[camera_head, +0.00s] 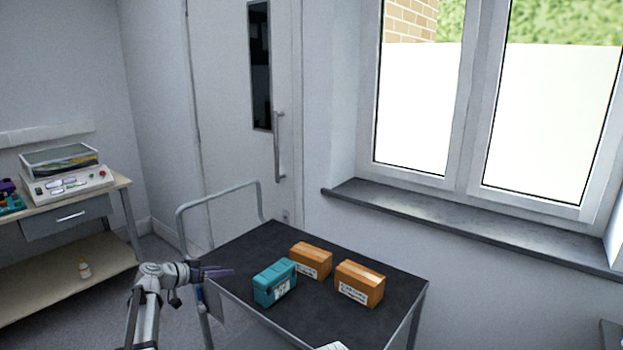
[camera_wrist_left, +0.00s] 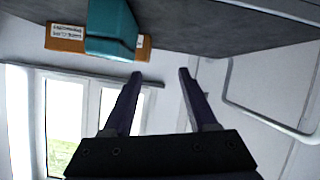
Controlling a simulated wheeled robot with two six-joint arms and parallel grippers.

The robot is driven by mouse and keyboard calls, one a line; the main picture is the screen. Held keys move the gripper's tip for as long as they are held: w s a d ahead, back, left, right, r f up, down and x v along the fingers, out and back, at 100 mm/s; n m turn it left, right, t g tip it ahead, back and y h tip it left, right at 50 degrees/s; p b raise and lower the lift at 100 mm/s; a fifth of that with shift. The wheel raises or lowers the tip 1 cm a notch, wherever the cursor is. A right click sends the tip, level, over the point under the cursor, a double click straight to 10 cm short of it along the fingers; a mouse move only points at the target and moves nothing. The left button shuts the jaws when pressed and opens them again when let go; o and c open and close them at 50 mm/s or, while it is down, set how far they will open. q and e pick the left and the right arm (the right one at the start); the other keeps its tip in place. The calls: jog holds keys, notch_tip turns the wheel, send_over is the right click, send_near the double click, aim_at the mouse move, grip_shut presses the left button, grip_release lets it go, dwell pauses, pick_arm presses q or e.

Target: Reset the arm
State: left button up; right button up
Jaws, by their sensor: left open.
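My left gripper (camera_head: 218,272) reaches in from the lower left in the head view, at the left edge of the dark-topped cart (camera_head: 345,329). In the left wrist view its two dark fingers (camera_wrist_left: 160,76) stand apart with nothing between them. A teal box (camera_head: 274,284) stands on the cart to the right of the gripper, apart from it. The teal box (camera_wrist_left: 112,28) also shows in the wrist view, in front of an orange-brown box (camera_wrist_left: 66,38).
Two orange-brown cardboard boxes, one at the back (camera_head: 311,261) and one at the right (camera_head: 359,284), stand near the teal box. The cart's metal handle (camera_head: 220,196) rises at its far left. A bench (camera_head: 118,184) with a shaker-like device (camera_head: 67,176) stands at the left. Windows are behind.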

pick_arm(q)
jog(key=s+d+f+g+y, duration=0.1)
jog(key=s+d+f+g, duration=0.4)
jog(key=s+d, duration=0.45)
jog(key=s+d+f+n+g+y, duration=0.1)
jog(key=s+f+n+g+y, duration=0.2)
jog(key=s, duration=0.8)
jog(key=s+d+f+n+g+y, duration=0.15)
jog(key=s+f+y, duration=0.3)
jog(key=s, duration=0.75)
jog(key=s+d+r+m+y+p, duration=0.1)
jog(key=s+d+r+m+p, duration=0.2)
jog(key=s+d+r+p, duration=0.3)
jog(key=d+r+p, duration=0.4)
jog(key=r+p, duration=0.3)
jog(key=shift+r+p, duration=0.15)
jog(key=shift+p, duration=0.15)
jog(key=shift+o, duration=0.2)
jog(key=shift+s+d+g+y, duration=0.1)
jog(key=shift+g+y, duration=0.15)
